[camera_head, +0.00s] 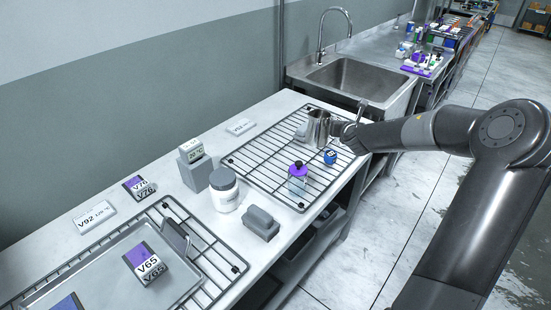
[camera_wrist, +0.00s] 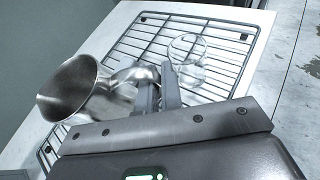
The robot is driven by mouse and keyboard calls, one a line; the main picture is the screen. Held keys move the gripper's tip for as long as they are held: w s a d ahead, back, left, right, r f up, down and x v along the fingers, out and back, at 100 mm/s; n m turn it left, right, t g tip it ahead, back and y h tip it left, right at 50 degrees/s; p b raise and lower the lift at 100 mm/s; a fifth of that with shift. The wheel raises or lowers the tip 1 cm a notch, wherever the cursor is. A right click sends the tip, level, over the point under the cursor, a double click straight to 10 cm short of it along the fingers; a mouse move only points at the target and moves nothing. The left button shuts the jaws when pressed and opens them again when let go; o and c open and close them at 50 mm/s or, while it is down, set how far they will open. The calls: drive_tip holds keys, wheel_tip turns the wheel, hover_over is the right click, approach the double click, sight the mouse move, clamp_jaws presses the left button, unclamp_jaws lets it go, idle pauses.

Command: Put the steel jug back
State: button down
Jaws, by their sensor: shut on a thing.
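The steel jug (camera_head: 318,128) is at the far right part of the wire rack (camera_head: 232,164) and looks about upright in the head view. I cannot tell whether its base touches the rack. My gripper (camera_head: 346,129) is at the jug's right side. In the wrist view, the jug's body (camera_wrist: 75,92) is on the left with its wide mouth showing. Its curved handle (camera_wrist: 133,76) reaches to my gripper (camera_wrist: 165,90), whose fingers are shut on it.
A purple-topped clear bottle (camera_head: 298,179) and a blue item (camera_head: 330,157) are on the rack. A clear glass vessel (camera_wrist: 187,52) shows near the fingers in the wrist view. A white jar (camera_head: 224,189) and grey block (camera_head: 260,223) stand left. A sink (camera_head: 350,78) lies beyond.

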sight(312, 143)
drive_tip(key=a+f+n+y, duration=0.1)
drive_tip(key=a, duration=0.1)
drive_tip(key=s+a+f+n+y, duration=0.1)
drive_tip(key=a+f, duration=0.1)
drive_tip(key=a+f+n+y, duration=0.1)
drive_tip(key=a+f+y, duration=0.1)
drive_tip(key=shift+s+a+f, duration=0.25)
drive_tip(key=shift+a, duration=0.15)
drive_tip(key=shift+s+a+r+n+g+y, duration=0.1)
drive_tip(key=shift+s+a+n+g+y, duration=0.15)
drive_tip(key=shift+a+n+y, duration=0.4)
drive_tip(key=shift+s+a+n+g+y, duration=0.15)
drive_tip(key=shift+a+n+g+y, duration=0.2)
drive_tip(key=shift+a+n+y, duration=0.3)
drive_tip(key=shift+a+r+n+g+y, duration=0.3)
drive_tip(key=shift+a+n+g+y, duration=0.2)
drive_tip(key=shift+n+y, duration=0.4)
drive_tip(key=shift+a+f+n+y, duration=0.25)
drive_tip(key=shift+f+n+y, duration=0.05)
drive_tip(key=shift+f, duration=0.2)
drive_tip(key=shift+d+r, duration=0.1)
drive_tip(key=shift+d, duration=0.05)
drive_tip(key=shift+w+d+r, duration=0.1)
drive_tip(key=shift+r, duration=0.05)
